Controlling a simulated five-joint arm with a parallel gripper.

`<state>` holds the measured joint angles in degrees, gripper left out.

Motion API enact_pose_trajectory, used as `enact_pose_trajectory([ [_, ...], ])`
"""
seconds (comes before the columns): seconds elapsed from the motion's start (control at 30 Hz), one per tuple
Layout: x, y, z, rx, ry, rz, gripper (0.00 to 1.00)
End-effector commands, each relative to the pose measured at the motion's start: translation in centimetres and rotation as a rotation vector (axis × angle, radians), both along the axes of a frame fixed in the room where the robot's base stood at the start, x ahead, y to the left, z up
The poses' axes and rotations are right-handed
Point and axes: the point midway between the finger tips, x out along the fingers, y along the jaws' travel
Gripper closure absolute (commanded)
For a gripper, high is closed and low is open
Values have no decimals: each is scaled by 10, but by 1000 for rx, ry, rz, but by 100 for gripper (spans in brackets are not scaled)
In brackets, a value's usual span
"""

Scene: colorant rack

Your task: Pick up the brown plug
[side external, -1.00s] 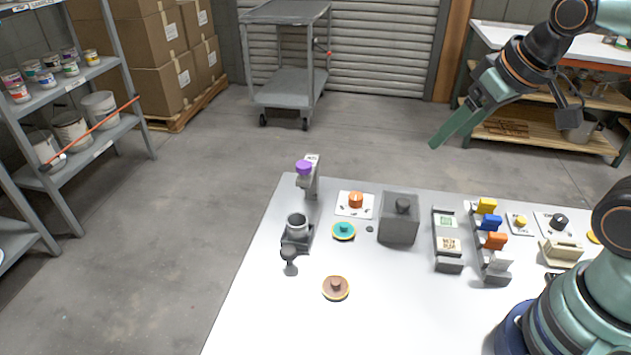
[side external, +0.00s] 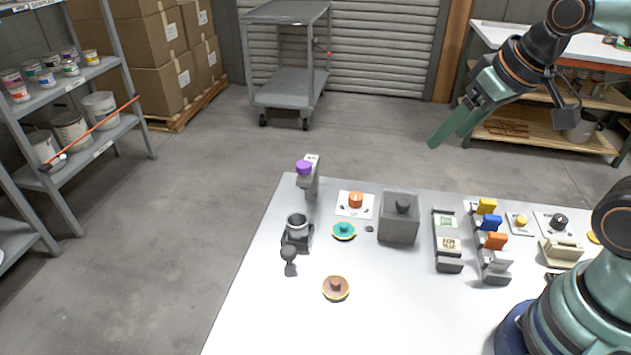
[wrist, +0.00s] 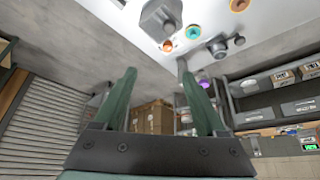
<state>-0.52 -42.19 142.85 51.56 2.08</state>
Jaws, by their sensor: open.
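The brown plug (side external: 336,286) is a round brown disc with a small raised knob and a yellowish rim. It sits on the white table (side external: 270,310) near its left front part, apart from other things. In the wrist view the brown plug (wrist: 238,5) shows at the top edge, partly cut off. My gripper (side external: 433,144) is raised in the air beyond the table's far edge, up and to the right of the plug and well away from it. In the wrist view its two green fingers (wrist: 158,78) are spread apart with nothing between them.
A teal plug (side external: 344,231), a metal cup on a stand (side external: 297,226), a grey box (side external: 399,228), an orange knob (side external: 356,200) and a purple-topped post (side external: 304,168) stand behind the brown plug. Slotted racks (side external: 447,266) stand to the right. The table around the plug is clear.

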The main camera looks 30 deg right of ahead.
Motion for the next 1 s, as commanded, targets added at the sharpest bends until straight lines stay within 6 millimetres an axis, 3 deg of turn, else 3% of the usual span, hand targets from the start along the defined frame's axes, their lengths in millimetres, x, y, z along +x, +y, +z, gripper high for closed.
enact_pose_trajectory([
  [0.17, 9, 21, -8, 111, 66, -163, 27],
  [0.53, 28, 94, -46, 353, 273, -774, 27],
  [0.8, 28, 151, -85, 413, 365, -1262, 27],
  [1.0, 20, 183, -112, 415, 372, -1558, 27],
])
